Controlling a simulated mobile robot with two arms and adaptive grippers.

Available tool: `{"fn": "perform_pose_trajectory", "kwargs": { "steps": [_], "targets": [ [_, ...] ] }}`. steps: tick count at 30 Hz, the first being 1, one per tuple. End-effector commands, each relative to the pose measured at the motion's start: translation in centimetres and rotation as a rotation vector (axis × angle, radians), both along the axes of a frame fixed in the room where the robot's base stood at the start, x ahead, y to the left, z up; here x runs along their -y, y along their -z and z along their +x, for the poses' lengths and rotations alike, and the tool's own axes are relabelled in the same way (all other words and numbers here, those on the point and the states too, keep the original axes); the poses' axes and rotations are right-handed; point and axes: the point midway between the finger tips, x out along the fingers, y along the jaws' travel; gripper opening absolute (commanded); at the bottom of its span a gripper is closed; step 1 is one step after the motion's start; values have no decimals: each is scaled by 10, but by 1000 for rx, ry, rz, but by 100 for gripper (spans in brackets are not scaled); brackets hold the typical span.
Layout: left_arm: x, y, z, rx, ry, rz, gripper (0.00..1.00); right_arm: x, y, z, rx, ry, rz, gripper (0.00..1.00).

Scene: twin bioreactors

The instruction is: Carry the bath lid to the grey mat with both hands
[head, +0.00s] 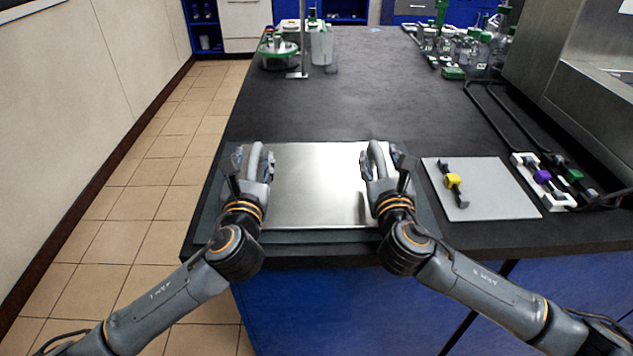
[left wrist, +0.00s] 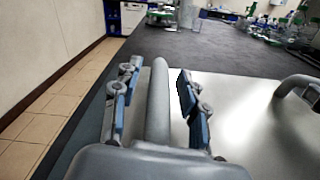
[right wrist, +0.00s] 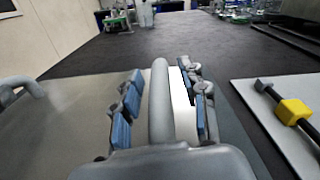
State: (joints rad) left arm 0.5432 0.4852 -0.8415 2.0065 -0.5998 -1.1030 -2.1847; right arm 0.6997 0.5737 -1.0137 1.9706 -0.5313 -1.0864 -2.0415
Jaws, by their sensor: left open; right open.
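The bath lid (head: 315,185) is a flat, shiny metal plate with a raised grey bar handle near each side. It lies flat over a dark grey mat (head: 426,212), whose border shows around it at the front of the bench. My left gripper (head: 252,160) is open, its fingers on either side of the left handle (left wrist: 159,100), with gaps visible. My right gripper (head: 384,160) is open, its fingers on either side of the right handle (right wrist: 158,105), also with gaps. My grippers hide parts of both handles in the head view.
A light grey board (head: 500,190) right of the lid bears a black tool with a yellow collar (head: 453,181). A white rack (head: 540,182) with coloured tools stands further right. Glassware (head: 470,45) crowds the back right, vessels (head: 279,52) the back left. The bench middle is clear.

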Motion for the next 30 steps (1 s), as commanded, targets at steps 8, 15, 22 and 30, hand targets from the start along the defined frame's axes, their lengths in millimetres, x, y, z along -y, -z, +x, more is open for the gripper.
{"fn": "perform_pose_trajectory", "kwargs": {
  "steps": [8, 15, 22, 30],
  "targets": [
    [3, 1, -59, -3, 4, 0, 43, 0, 0, 0, 0, 0, 0, 43],
    [4, 1, -98, -1, 2, 0, 43, 0, 0, 0, 0, 0, 0, 43],
    [4, 0, -109, 0, -1, 1, 43, 0, 1, -7, -1, -1, 0, 43],
    [4, 0, -108, 0, -1, 1, 43, 1, 2, -58, -4, -3, 1, 43]
  ]
}}
